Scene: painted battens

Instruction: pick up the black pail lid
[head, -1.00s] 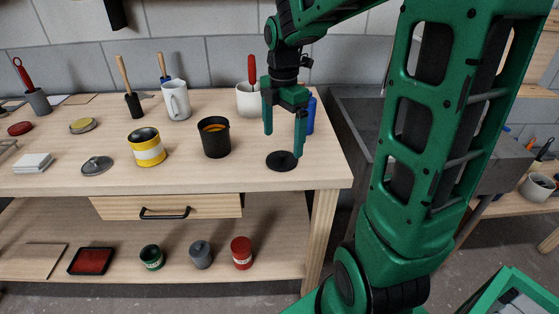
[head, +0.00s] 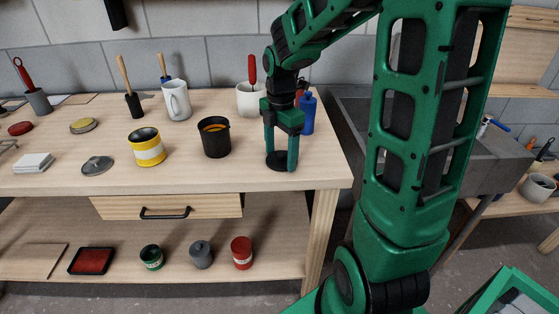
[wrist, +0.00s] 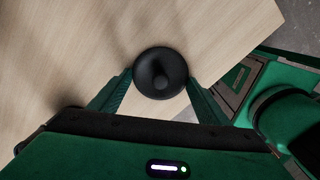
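The black pail lid (head: 281,165) lies flat on the workbench near its right front corner. In the wrist view the lid (wrist: 160,73) is round, with a knob at its middle. My gripper (head: 281,160) points down over the lid with its fingers apart. In the wrist view the fingers are on either side of the lid's near half, and the gripper (wrist: 160,82) is open. Whether the fingertips touch the lid's rim I cannot tell. The black pail (head: 215,139), open and with orange inside, stands left of the gripper.
A blue bottle (head: 308,114) and a white pot (head: 250,99) with a red-handled tool stand behind my gripper. A yellow-banded tin (head: 147,148) and a grey lid (head: 97,165) are farther left.

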